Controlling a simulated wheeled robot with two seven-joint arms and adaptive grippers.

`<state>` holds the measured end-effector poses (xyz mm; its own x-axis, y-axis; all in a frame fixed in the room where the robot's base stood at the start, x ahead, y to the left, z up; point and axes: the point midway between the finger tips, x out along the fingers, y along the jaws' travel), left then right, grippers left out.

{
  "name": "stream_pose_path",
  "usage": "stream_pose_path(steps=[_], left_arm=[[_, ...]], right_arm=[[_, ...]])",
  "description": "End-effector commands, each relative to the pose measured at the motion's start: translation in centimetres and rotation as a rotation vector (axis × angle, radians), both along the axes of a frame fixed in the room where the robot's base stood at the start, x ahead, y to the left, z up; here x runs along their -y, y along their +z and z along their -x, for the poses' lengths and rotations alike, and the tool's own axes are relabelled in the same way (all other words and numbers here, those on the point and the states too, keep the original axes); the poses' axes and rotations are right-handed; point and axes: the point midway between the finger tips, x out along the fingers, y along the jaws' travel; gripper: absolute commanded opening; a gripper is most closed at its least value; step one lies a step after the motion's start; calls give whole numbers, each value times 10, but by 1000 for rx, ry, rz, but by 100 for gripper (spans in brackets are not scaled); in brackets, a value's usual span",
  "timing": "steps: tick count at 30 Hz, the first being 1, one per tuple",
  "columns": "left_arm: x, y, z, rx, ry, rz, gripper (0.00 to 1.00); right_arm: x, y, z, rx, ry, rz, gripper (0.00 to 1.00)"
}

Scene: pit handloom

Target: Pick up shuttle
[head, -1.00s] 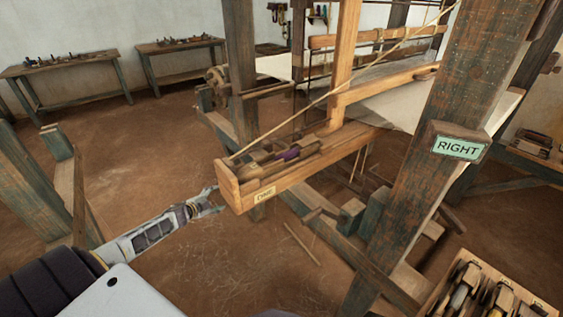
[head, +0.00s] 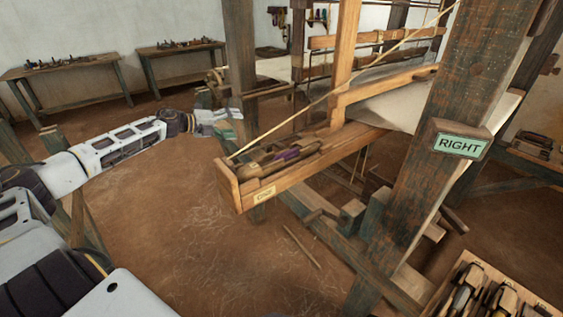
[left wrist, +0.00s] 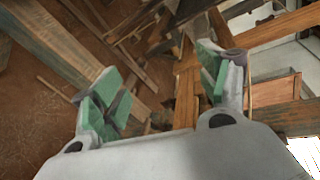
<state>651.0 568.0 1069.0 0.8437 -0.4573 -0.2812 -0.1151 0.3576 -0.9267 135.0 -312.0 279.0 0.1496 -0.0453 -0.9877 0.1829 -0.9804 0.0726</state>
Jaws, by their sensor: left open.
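The shuttle (head: 267,160) is a wooden piece with purple yarn, lying in the open wooden shuttle box (head: 262,188) at the near end of the loom's beam in the head view. My left gripper (head: 226,128) is open and empty, with green finger pads. It shows just beyond and left of the box's end, apart from the shuttle. In the left wrist view the spread fingers (left wrist: 160,85) have nothing between them, and I cannot make out the shuttle there. My right gripper is not in view.
A thick post with a RIGHT sign (head: 459,144) stands right of the box. A slanting cord (head: 310,104) runs up from the box's end. A tray (head: 535,297) holds several shuttles at lower right. Loom timbers lie below; bare floor (head: 185,220) is open at left.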

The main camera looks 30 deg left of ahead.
Motion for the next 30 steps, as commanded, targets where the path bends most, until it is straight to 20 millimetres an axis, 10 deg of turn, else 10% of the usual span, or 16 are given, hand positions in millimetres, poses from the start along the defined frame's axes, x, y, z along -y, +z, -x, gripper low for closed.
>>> stream_pose_path(steps=[15, 30], left_arm=[[100, 95, 31, -8, -349, -431, 75], [177, 124, 87, -112, -636, -875, 75]], right_arm=[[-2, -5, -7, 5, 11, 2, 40], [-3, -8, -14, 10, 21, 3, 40]])
